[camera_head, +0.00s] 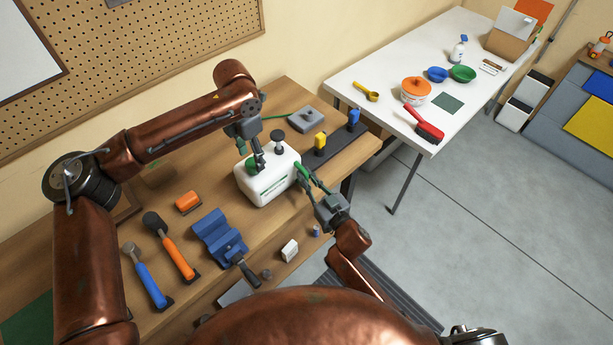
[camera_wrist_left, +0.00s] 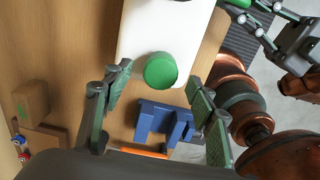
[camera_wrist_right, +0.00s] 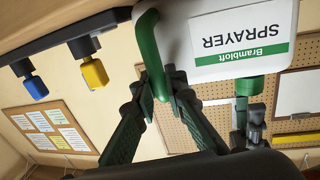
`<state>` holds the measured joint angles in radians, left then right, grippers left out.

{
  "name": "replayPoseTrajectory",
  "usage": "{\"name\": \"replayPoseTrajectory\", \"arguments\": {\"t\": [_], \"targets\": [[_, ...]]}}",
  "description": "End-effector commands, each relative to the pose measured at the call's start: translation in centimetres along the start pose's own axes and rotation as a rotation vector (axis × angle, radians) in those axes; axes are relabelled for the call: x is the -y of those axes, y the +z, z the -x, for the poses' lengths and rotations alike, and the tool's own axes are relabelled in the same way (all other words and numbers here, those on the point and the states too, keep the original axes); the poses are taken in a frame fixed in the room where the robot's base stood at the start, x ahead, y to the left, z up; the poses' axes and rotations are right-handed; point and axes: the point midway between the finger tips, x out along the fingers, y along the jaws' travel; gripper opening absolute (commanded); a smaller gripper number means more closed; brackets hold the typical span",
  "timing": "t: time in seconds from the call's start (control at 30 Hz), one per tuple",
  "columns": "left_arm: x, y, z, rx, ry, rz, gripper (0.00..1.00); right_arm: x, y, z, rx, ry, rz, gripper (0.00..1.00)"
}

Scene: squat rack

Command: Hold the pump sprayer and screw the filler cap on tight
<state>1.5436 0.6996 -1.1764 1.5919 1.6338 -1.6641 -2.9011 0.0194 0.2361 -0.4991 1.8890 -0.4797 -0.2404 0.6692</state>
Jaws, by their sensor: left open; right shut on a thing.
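The pump sprayer (camera_head: 268,186) is a white tank standing on the wooden workbench. It also shows in the left wrist view (camera_wrist_left: 146,30) and, labelled "SPRAYER", in the right wrist view (camera_wrist_right: 240,32). Its green filler cap (camera_wrist_left: 160,70) is on the tank's top; how tightly it sits I cannot tell. My left gripper (camera_head: 257,163) is open above the cap, its fingers on either side and apart from it in the left wrist view. My right gripper (camera_head: 307,181) is shut on the sprayer's green handle (camera_wrist_right: 150,52) at the tank's right side.
A blue vise (camera_head: 218,236), an orange-handled mallet (camera_head: 174,252) and a blue-handled hammer (camera_head: 147,276) are nearer on the bench. A dark rack with yellow (camera_head: 320,141) and blue (camera_head: 353,118) pieces lies behind the sprayer. A white table (camera_head: 385,70) stands beyond.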

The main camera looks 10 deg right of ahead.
Motion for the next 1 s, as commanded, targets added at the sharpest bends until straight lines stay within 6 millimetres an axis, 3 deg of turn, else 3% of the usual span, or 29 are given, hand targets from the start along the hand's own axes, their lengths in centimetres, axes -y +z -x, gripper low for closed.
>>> {"name": "replayPoseTrajectory", "arguments": {"t": [0.3,0.7,0.77,1.0], "targets": [[0.0,0.0,-2.8,0.000,-0.001,0.001,0.52,0.0,-0.1,0.0,-0.003,-0.001,0.000,0.00],[0.0,0.0,-3.1,0.000,-0.001,0.006,0.52,0.0,-0.1,0.0,-0.003,-0.001,0.000,0.00],[0.1,0.0,-3.1,0.000,-0.002,0.062,0.52,0.0,-0.1,0.0,-0.003,-0.001,0.000,0.00],[0.1,0.0,-3.2,0.000,-0.004,0.566,0.52,0.0,-0.1,0.0,-0.003,-0.001,0.000,0.00]]}}
